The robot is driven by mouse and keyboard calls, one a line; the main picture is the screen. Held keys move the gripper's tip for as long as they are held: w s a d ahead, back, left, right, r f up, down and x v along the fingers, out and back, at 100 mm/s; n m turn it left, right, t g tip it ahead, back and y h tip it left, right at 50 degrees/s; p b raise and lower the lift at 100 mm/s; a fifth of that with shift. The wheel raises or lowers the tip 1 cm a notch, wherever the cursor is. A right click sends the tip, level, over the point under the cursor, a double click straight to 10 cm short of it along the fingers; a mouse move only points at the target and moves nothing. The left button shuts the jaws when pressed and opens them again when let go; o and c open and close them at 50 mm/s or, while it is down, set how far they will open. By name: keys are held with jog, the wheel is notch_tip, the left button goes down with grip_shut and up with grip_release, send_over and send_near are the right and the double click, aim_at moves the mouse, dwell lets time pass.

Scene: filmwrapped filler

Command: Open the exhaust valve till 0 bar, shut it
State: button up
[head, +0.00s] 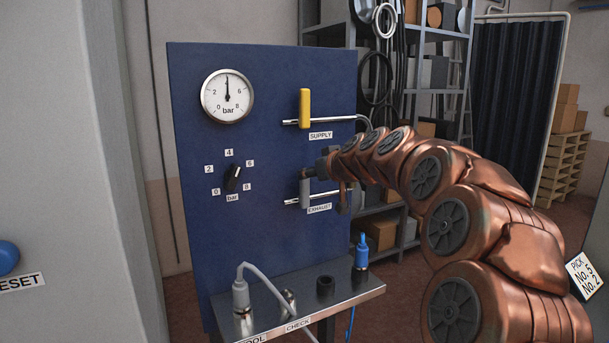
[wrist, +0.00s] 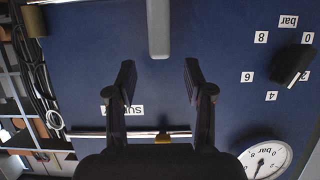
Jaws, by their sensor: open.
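The exhaust valve's grey handle (head: 304,193) stands upright, across its horizontal pipe on the blue panel, above the EXHAUST label (head: 319,209). In the wrist view the handle (wrist: 158,28) hangs from the top centre, its end ahead of the gap between my fingertips. My gripper (wrist: 158,80) is open and empty; in the head view the gripper (head: 322,170) is close to the handle's upper end, partly hidden by my wrist. The round pressure gauge (head: 227,96) has its needle pointing straight up, at about 4 bar. It also shows upside down in the wrist view (wrist: 265,158).
The yellow supply handle (head: 304,108) stands upright across its pipe, just above my gripper. A black bar selector knob (head: 233,179) is left of the exhaust valve. A metal shelf (head: 300,300) with plugs and a cable juts out below. Storage racks stand behind.

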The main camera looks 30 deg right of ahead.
aim_at(305, 191)
jog(key=shift+p+x, duration=0.65)
jog(key=shift+x, duration=2.15)
jog(key=shift+s, duration=0.1)
grip_shut()
